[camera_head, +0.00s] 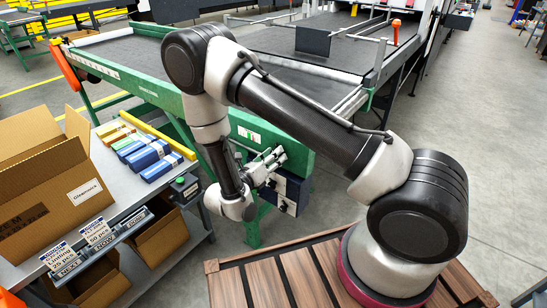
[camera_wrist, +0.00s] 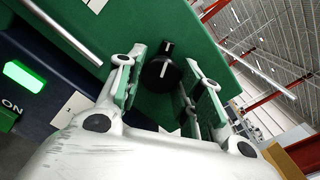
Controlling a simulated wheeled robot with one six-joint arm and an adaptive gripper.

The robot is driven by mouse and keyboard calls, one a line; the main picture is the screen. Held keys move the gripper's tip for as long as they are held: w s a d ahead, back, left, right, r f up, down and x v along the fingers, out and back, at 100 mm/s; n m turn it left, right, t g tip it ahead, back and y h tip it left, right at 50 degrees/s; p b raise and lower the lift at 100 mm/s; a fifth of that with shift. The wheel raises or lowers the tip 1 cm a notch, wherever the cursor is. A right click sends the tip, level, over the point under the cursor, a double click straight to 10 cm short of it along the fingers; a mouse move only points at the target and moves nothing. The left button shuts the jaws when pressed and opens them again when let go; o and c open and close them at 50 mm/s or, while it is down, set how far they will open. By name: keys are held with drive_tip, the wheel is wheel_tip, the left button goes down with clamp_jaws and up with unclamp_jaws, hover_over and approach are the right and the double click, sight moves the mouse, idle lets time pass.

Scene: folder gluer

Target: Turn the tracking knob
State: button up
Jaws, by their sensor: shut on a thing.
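The tracking knob (camera_wrist: 160,75) is a round black dial with a white pointer line, set on a green panel (camera_wrist: 120,20). It sits between the two fingers of my gripper (camera_wrist: 164,66) in the wrist view, and the fingers are shut on it. The knob's pointer points roughly up in that picture. In the head view my gripper (camera_head: 264,166) is at the green side frame of the machine, above a dark control box (camera_head: 290,190). The knob is hidden from the head view by my gripper.
A grey bench (camera_head: 125,195) with blue and yellow boxes (camera_head: 150,158) and an open carton (camera_head: 40,185) stands at left. Floor at right is clear.

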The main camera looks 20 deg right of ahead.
idle(0.4)
drive_tip(key=o, duration=1)
drive_tip(key=shift+o, duration=0.2)
drive_tip(key=shift+a, duration=0.15)
drive_tip(key=v, duration=1.2)
